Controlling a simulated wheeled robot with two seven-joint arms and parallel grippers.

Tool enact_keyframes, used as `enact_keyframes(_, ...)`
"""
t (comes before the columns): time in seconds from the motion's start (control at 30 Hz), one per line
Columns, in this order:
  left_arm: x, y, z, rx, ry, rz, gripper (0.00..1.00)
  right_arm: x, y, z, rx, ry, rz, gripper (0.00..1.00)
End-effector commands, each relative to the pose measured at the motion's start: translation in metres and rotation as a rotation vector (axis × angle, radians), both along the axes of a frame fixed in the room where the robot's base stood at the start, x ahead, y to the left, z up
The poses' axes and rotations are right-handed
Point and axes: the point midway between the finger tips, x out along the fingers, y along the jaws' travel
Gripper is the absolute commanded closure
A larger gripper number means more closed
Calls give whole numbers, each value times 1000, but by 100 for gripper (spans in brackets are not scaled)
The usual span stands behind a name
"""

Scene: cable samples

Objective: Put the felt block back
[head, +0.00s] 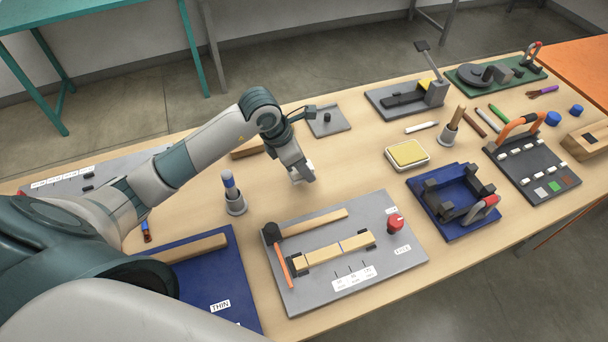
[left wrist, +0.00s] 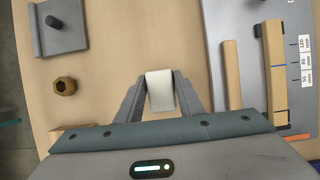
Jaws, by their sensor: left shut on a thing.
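My left gripper (head: 302,178) is shut on a small white block, which I take to be the felt block. In the left wrist view the white block (left wrist: 161,92) sits between the two fingers of my left gripper (left wrist: 160,100). In the head view the gripper points down over bare wood, behind the grey splice board (head: 400,262); most of the block is hidden by the fingers there. I cannot tell whether the block touches the table. My right gripper is not in view.
A grey plate with a dark peg (head: 327,120) lies behind the gripper. A cup with a blue-topped marker (head: 235,203) stands to its left. A white tray with a yellow pad (head: 407,154) is to its right. A brown knob-like piece (left wrist: 65,86) shows in the wrist view.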

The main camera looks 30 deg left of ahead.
Motion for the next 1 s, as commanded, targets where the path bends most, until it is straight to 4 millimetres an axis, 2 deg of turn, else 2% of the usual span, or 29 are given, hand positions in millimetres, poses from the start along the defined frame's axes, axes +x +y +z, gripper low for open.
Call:
enact_keyframes(0.2, -1, -1, -30, -1, 2, 0, 87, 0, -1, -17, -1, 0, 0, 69)
enact_keyframes(0.3, -1, 0, -38, 0, 1, 0, 87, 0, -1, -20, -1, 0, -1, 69)
enact_keyframes(0.77, 0, 0, -42, 1, 0, -1, 87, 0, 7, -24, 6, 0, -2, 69)
enact_keyframes(0.8, 0, 0, -41, 1, 1, 0, 62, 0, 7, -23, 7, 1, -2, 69)
enact_keyframes(0.87, -1, 0, -40, 1, 1, 0, 48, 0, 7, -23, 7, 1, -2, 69)
enact_keyframes(1.0, -1, 0, -40, 1, 1, 0, 48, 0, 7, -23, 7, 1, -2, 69)
